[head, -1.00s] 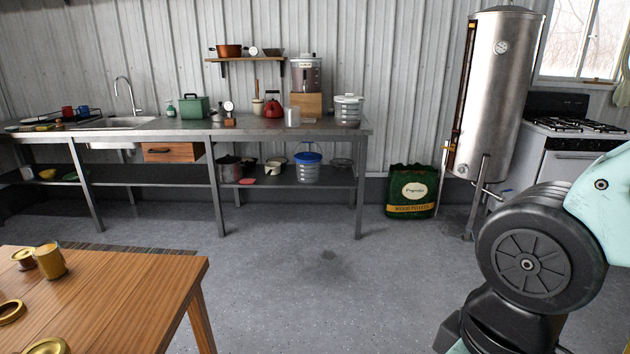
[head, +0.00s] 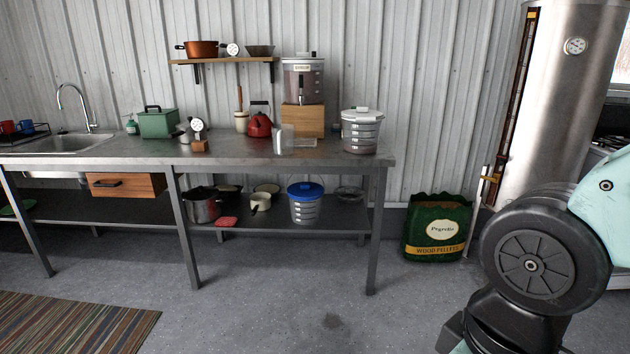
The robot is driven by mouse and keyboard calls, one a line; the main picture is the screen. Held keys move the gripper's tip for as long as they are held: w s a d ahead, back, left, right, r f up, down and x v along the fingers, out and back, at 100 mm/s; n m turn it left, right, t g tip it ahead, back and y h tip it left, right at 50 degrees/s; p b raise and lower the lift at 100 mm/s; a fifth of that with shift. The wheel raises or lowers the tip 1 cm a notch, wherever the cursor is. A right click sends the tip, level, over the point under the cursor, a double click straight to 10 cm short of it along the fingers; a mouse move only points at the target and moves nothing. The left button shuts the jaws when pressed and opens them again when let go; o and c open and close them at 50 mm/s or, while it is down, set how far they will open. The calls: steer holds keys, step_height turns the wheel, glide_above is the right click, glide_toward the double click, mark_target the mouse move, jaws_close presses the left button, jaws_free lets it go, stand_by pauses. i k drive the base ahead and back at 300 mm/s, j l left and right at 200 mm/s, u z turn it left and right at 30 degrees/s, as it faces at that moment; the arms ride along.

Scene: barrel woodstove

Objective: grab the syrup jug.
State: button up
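No thing on the long metal counter (head: 232,156) is clearly marked as the syrup jug. A small pale, see-through vessel (head: 286,138) stands on the counter, right of the red kettle (head: 260,124); it may be the jug. A lidded grey pail (head: 360,132) stands near the counter's right end. My gripper is out of view; only part of my arm shows at the right.
The lower shelf (head: 250,228) holds pots and a blue-lidded pail (head: 305,204). A wood pellet bag (head: 436,228) and a tall steel tank (head: 568,100) stand to the right. A striped rug (head: 70,325) lies left. Floor before the counter is clear.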

mark_target(283, 141)
steer(key=i+u, duration=0.2)
steer(key=i, duration=0.35)
steer(key=i+l+u, duration=0.2)
steer(key=i, duration=0.35)
steer(key=i+l+u, duration=0.2)
steer(key=i, duration=0.35)
steer(key=i+l+u, duration=0.1)
steer(key=i+u, duration=0.25)
steer(key=i+l+u, duration=0.35)
steer(key=i, duration=0.15)
steer(key=i+l+u, duration=0.35)
steer(key=i+j, duration=0.2)
steer(key=i, duration=0.1)
